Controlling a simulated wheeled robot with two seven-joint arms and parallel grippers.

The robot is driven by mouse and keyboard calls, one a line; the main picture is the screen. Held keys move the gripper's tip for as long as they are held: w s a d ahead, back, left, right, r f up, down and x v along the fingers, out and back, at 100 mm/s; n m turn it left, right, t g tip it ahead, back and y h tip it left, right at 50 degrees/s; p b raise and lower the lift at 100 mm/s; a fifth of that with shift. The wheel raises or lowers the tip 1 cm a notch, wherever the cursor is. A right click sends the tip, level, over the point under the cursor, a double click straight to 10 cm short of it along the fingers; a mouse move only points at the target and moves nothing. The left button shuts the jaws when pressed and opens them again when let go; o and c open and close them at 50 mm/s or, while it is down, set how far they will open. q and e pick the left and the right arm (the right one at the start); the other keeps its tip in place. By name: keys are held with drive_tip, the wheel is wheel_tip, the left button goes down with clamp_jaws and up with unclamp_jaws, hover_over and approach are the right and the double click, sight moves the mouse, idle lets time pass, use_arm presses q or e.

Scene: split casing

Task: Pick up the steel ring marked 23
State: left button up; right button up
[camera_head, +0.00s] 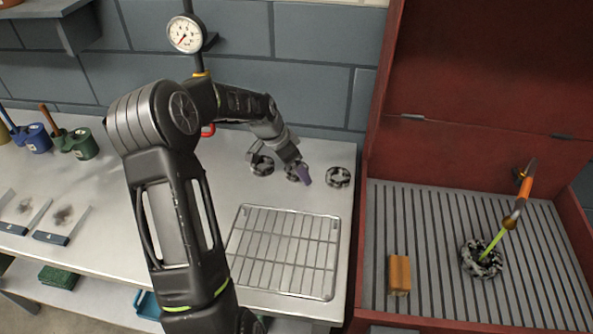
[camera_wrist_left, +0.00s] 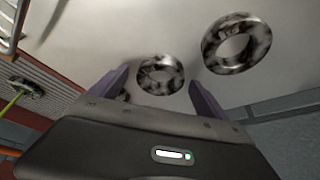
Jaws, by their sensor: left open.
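Three dark mottled steel rings lie in a row on the pale bench near the wall: a left ring (camera_head: 262,171), a middle ring (camera_head: 291,173) and a right ring (camera_head: 338,185). No number is readable on any of them. My left gripper (camera_head: 301,173) is low over the middle ring and partly hides it. In the left wrist view, the middle ring (camera_wrist_left: 177,77) shows between the open fingers of my left gripper (camera_wrist_left: 159,76), and the left ring (camera_wrist_left: 212,50) lies outside the right finger. I cannot tell whether the fingers touch the middle ring. My right gripper is not in view.
A wire rack (camera_head: 285,252) lies on the bench in front of the rings. A dial gauge (camera_head: 186,34) stands behind my arm.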

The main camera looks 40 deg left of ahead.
use_arm(q)
drive_tip(key=shift+c, duration=0.5)
clamp_jaws()
idle(0.6)
